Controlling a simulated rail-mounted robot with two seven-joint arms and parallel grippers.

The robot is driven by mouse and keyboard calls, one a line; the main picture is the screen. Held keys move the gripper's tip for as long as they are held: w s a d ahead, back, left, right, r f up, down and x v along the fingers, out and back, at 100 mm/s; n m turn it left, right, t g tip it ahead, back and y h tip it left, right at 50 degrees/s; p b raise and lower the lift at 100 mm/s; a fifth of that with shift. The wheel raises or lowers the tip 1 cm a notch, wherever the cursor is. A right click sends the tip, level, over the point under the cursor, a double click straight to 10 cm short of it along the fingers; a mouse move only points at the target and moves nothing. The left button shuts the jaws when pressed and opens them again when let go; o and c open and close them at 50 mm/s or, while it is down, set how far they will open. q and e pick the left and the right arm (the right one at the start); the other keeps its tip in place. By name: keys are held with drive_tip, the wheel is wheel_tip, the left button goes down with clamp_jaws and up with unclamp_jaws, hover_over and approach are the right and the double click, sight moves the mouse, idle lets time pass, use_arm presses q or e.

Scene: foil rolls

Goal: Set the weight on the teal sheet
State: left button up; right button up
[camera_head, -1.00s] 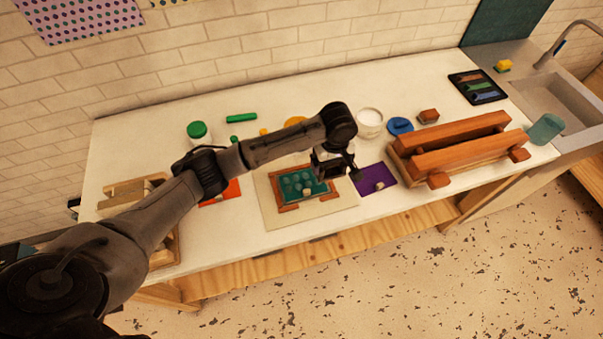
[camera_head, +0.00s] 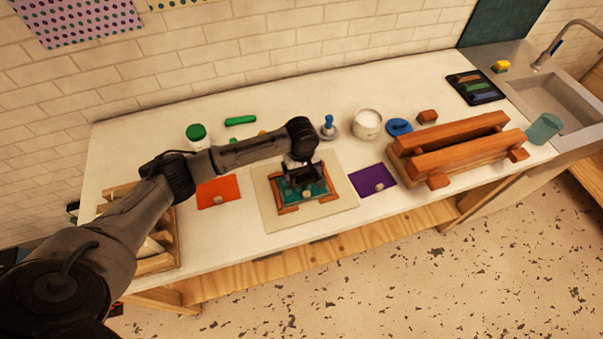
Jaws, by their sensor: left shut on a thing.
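The teal sheet (camera_head: 318,188) lies inside a brown wooden frame (camera_head: 288,209) on a pale board (camera_head: 338,198) at the middle of the counter. A small pale block (camera_head: 306,195) sits at the sheet's front edge. My left gripper (camera_head: 303,178) is over the sheet and covers much of it. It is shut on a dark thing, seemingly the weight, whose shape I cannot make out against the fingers. I cannot tell whether the held thing touches the sheet. My right gripper is not in view.
An orange sheet (camera_head: 210,188) lies left of the board, a purple sheet (camera_head: 367,178) right of it. Behind are a blue-handled tool (camera_head: 328,126), a white tub (camera_head: 367,121) and a green-lidded jar (camera_head: 197,133). A large wooden rack (camera_head: 450,150) stands at the right.

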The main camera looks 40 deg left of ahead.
sight(302, 175)
use_arm(q)
drive_tip(key=shift+f, duration=1)
drive_tip(key=o, duration=1.3)
drive_tip(key=shift+f, duration=0.15)
